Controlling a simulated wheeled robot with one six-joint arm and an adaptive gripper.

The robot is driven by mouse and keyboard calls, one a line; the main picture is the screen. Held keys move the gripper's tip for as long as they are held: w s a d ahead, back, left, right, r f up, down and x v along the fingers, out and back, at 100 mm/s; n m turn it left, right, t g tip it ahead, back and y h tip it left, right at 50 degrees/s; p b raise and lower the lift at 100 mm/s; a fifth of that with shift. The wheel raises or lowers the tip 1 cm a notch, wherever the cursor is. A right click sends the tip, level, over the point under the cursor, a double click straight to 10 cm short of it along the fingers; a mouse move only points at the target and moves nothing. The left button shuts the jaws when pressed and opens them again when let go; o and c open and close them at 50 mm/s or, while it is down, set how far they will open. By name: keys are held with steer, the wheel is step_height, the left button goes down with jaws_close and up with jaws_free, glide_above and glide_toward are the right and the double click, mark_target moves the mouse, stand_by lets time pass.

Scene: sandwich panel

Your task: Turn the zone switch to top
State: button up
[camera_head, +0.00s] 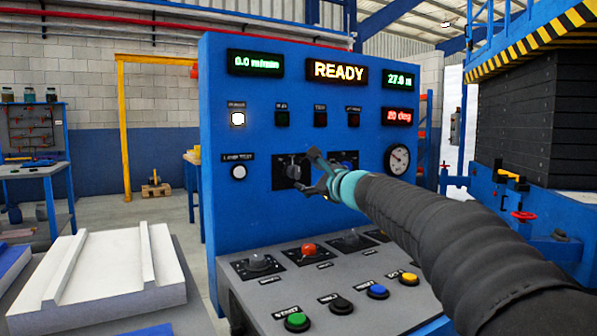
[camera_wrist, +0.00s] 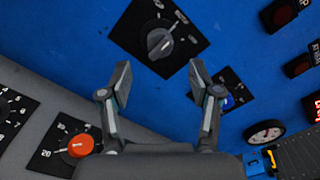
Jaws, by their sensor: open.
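A grey rotary switch (camera_head: 293,172) on a square black plate sits on the upright blue panel; it is probably the zone switch, but its label is too small to read. It also shows in the wrist view (camera_wrist: 160,43), at top centre with small white marks around it; which mark it points to I cannot tell. My gripper (camera_head: 311,171) is in front of the panel near this switch. In the wrist view my gripper (camera_wrist: 161,82) is open and empty, its fingertips spread below and apart from the knob. In the head view it partly covers the plate.
A second black plate with a blue knob (camera_wrist: 227,101) lies right of the switch, near the right finger. A round gauge (camera_head: 397,159) is further right. The sloped console below carries a red knob (camera_head: 309,249) and a green button (camera_head: 297,321). A lit display (camera_head: 338,72) reads READY.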

mark_target(299, 174)
steer(key=shift+p+x, duration=0.7)
steer(key=shift+x, duration=2.45)
steer(key=shift+c, duration=0.2)
steer(key=c, duration=1.1)
